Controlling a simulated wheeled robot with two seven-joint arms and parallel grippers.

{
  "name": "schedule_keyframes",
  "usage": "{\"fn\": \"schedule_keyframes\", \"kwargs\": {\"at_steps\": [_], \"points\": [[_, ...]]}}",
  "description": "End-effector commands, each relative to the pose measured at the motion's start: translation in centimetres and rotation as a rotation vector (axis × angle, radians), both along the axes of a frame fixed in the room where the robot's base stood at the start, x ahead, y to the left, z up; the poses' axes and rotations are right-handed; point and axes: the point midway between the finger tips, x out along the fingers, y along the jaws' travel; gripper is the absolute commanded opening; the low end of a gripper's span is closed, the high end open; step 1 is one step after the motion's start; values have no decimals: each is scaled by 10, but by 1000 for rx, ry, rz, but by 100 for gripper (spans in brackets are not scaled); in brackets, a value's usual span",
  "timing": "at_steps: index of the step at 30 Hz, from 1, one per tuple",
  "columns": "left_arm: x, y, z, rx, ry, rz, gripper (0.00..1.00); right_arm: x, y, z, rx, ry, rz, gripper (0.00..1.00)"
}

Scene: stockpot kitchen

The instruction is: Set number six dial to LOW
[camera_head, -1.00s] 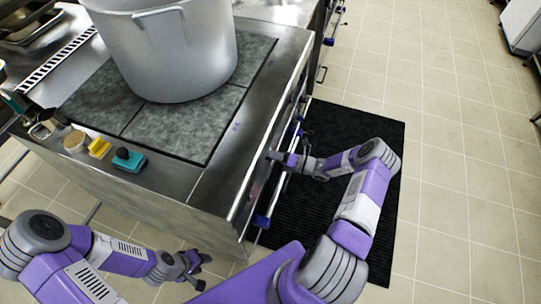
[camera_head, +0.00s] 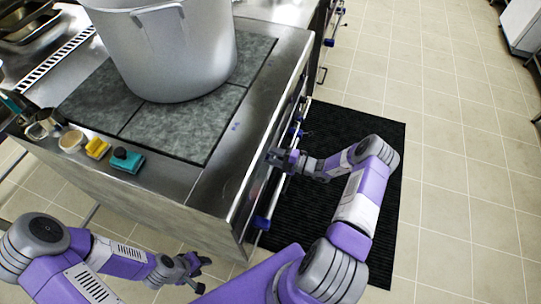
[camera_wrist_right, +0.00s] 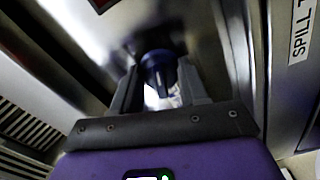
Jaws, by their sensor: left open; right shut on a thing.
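The stove's front panel (camera_head: 256,187) faces right in the head view, with blue dials and handle ends along it. My right gripper (camera_head: 277,158) is at this panel. In the right wrist view its two fingers are closed around a dark blue dial (camera_wrist_right: 159,68) on the steel front. The dial's number and its markings cannot be read. My left gripper (camera_head: 196,272) is open and empty, low in front of the stove's near side, apart from everything.
A large pot (camera_head: 172,50) stands on the grey cooktop (camera_head: 190,128). A teal sponge or brush (camera_head: 126,160), a yellow block (camera_head: 97,148) and a small bowl (camera_head: 72,141) sit near the edge. A black mat (camera_head: 340,118) covers the floor beside the stove.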

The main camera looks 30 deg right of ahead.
Motion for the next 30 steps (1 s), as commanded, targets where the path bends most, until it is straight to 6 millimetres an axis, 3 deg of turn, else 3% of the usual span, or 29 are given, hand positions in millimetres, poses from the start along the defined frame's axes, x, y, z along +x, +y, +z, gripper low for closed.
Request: {"fn": "schedule_keyframes", "kwargs": {"at_steps": [17,18,22,30], "points": [[0,0,-1,0,0,0,43,0,0,0,27,24,1,13],[0,0,-1,0,0,0,43,0,0,0,27,24,1,45],[0,0,-1,0,0,0,43,0,0,0,26,23,1,65],[0,0,0,0,0,0,43,0,0,0,27,23,0,67]]}}
